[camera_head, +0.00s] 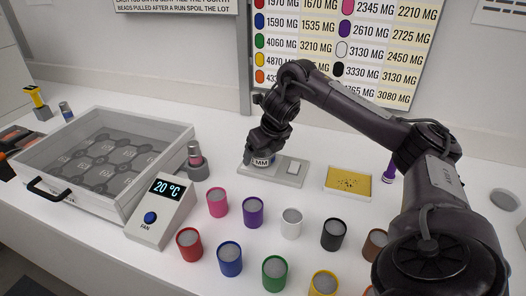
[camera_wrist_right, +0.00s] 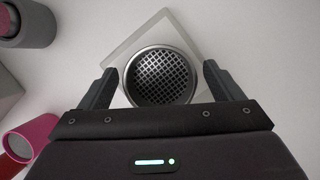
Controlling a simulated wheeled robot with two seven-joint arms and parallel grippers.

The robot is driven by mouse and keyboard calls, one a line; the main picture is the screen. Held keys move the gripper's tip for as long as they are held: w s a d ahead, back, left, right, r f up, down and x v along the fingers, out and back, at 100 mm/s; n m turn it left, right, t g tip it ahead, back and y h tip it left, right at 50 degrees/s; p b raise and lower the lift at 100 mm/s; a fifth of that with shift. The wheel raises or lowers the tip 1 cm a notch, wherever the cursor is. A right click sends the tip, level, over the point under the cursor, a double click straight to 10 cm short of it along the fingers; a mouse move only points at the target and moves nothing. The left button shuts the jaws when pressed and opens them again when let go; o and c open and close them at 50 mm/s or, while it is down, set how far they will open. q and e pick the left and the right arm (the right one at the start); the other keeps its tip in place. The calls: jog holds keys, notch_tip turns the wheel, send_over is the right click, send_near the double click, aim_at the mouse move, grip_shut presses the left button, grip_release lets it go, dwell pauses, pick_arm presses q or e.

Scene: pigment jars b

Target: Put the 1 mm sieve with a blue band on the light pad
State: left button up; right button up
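The sieve (camera_head: 263,160) stands at the left end of a grey plate (camera_head: 283,182); part of its "MM" label and a bluish band show below my right gripper (camera_head: 262,154). In the right wrist view the round mesh of the sieve (camera_wrist_right: 161,76) lies over a pale square pad (camera_wrist_right: 128,47). My right gripper (camera_wrist_right: 161,82) has one finger on each side of the sieve, with a narrow pale gap showing at both sides, so it looks open. The sieve's lower edge is partly hidden in the head view. My left gripper is not in view.
A small white square (camera_head: 293,167) is on the plate's right. A yellow tray (camera_head: 347,187) stands farther right. Several coloured jars, including a pink one (camera_head: 217,203) and a white one (camera_head: 291,224), stand in front. A clear-lidded box (camera_head: 160,128) and temperature unit (camera_head: 160,212) are left.

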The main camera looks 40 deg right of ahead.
jog(key=p+v, duration=0.7)
jog(key=v, duration=0.5)
jog(key=shift+p, duration=0.3)
jog(key=shift+r, duration=0.1)
